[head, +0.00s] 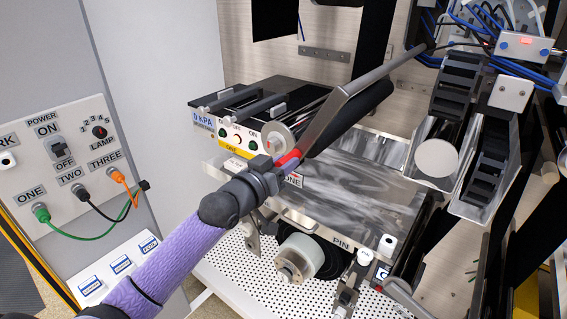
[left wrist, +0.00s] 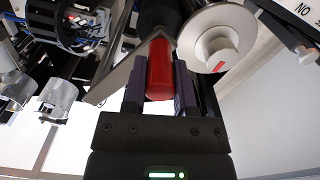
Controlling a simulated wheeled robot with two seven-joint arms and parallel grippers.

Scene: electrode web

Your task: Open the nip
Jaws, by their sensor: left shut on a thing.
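My left gripper (head: 283,167) comes in from the left over the machine. It is shut on a red handle (head: 291,157). In the left wrist view the red handle (left wrist: 160,68) sits between the two dark fingers of the left gripper (left wrist: 160,95). A grey metal bar (head: 350,88) rises from beside the handle to the upper right, with a dark roller (head: 360,112) alongside it. The fingers hide part of the handle. I cannot tell from these views whether the nip is open. My right gripper is not in view.
A control box (head: 240,138) with knobs and a round silver disc (head: 281,137) stands behind the gripper. A steel plate (head: 350,200) marked PIN lies below. A panel (head: 75,165) with switches and coloured cables is at left. Brackets (head: 500,150) and blue tubes crowd the right.

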